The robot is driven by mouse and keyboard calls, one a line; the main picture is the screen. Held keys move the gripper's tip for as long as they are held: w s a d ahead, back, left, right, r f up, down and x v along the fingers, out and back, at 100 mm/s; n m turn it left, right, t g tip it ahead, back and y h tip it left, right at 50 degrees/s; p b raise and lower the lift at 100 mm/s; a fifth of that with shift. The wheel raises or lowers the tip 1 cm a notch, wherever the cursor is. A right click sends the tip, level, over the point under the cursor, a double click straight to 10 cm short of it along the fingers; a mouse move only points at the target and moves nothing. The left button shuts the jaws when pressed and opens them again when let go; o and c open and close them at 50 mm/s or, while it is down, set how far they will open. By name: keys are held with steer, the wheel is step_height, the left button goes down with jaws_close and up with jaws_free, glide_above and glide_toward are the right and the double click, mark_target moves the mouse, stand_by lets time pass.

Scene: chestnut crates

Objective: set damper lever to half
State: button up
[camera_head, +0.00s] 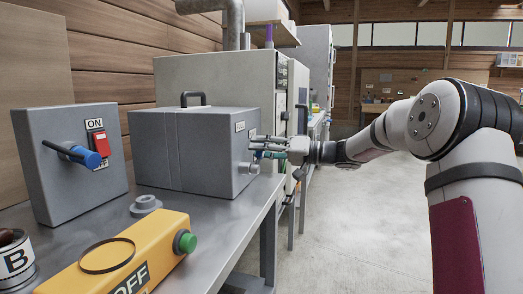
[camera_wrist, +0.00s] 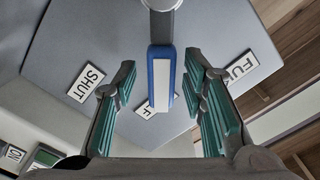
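The damper lever (camera_wrist: 161,65) has a blue grip with a white stripe. In the wrist view it runs straight down from a round grey pivot at the top edge. It lies over a mostly covered label (camera_wrist: 150,108) showing an F, between the SHUT label (camera_wrist: 86,83) and the FULL label (camera_wrist: 238,71), which is partly hidden. My gripper (camera_wrist: 163,88) is open, its teal pads on either side of the lever with gaps on both sides. In the head view my gripper (camera_head: 268,146) is at the right face of the grey damper box (camera_head: 195,150); its fingers largely hide the lever.
On the metal bench (camera_head: 232,215) stand a grey switch box (camera_head: 65,170) with a blue-gripped lever and red rocker, a yellow box (camera_head: 125,260) with a green button, and a can (camera_head: 14,262) marked B. A pale cabinet (camera_head: 205,82) stands behind. Open floor (camera_head: 345,215) lies to the right.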

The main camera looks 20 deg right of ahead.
steer(key=v, duration=1.2)
steer(key=shift+a, duration=0.1)
